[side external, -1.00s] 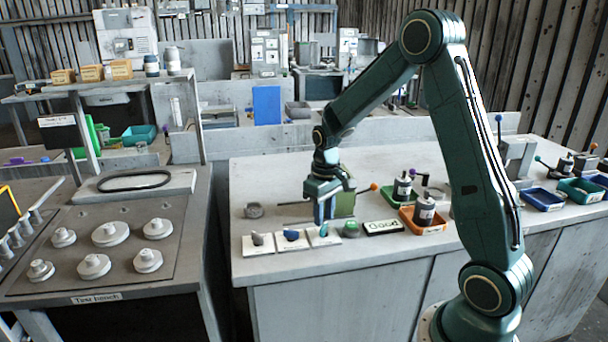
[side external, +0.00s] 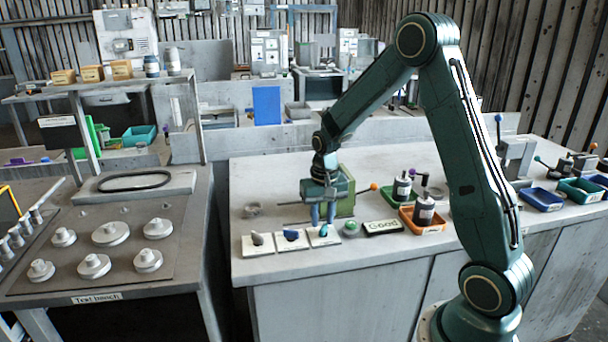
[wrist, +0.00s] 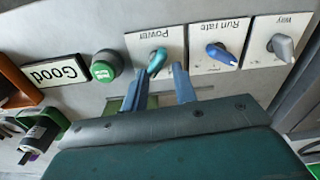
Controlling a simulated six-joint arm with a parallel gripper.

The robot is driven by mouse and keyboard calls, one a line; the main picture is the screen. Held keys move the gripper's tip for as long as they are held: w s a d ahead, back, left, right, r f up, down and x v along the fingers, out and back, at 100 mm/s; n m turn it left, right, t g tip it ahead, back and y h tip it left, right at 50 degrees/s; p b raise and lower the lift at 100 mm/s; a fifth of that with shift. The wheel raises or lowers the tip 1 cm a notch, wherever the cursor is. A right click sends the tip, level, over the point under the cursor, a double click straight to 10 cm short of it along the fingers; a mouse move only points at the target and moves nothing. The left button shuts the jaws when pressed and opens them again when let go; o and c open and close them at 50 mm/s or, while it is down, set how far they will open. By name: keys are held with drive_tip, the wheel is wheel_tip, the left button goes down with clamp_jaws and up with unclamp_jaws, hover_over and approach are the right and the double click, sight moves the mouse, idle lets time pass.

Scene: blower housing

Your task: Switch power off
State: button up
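The Power switch is a white plate with a teal knob (side external: 324,231), the rightmost of three plates at the front edge of the bench. In the wrist view its teal knob (wrist: 157,60) stands tilted on the plate labelled Power (wrist: 138,42). My gripper (side external: 322,219) is above this switch, pointing down. In the wrist view my gripper (wrist: 157,80) shows its two blue fingers apart, one each side of the line to the knob, with nothing between them. I cannot tell whether the fingertips reach the knob's height.
Left of Power in the side view are the Run rate plate with a blue knob (side external: 291,234) and the Way plate with a grey knob (side external: 257,239). A green button (side external: 350,228) and Good sign (side external: 383,227) lie right. A green block (side external: 345,190) stands behind.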

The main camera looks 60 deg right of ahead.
drive_tip(key=m, duration=0.1)
drive_tip(key=f+m, duration=0.1)
drive_tip(key=m, duration=0.3)
drive_tip(key=shift+s+f+g, duration=0.15)
drive_tip(key=shift+s+g, duration=0.15)
drive_tip(key=shift+s, duration=0.1)
drive_tip(key=m, duration=0.3)
drive_tip(key=shift+w, duration=0.1)
drive_tip(key=shift+f, duration=0.55)
drive_tip(key=shift+c, duration=0.2)
clamp_jaws()
